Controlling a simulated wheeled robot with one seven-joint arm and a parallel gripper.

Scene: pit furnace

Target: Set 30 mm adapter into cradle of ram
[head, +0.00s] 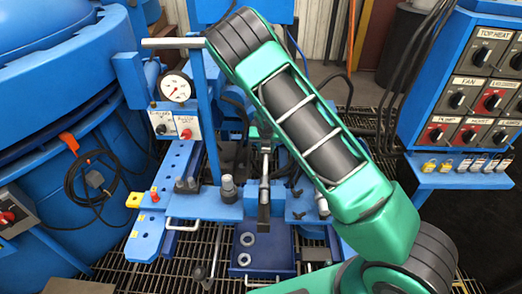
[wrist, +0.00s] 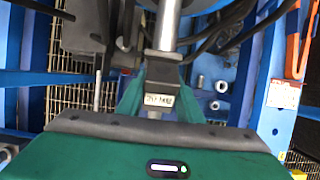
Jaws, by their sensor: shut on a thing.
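In the wrist view, my gripper (wrist: 157,102) has its two green fingers closed on either side of a small grey metal adapter (wrist: 154,114). A pale label with dark print shows on it, too small to read surely. Just beyond stands the bright steel rod of the ram (wrist: 170,22), with a dark grey block (wrist: 162,62) at its near end, in line with the adapter. I cannot tell whether adapter and block touch or whether the adapter sits in a cradle. In the head view, my arm hides most of the gripper and the adapter.
A blue tray (head: 280,263) with two metal rings lies low at the centre. A gauge (head: 176,88) and switch box (head: 175,124) stand to the left. A labelled control panel (head: 480,90) is at the right. Black hoses run close around the ram in the wrist view.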

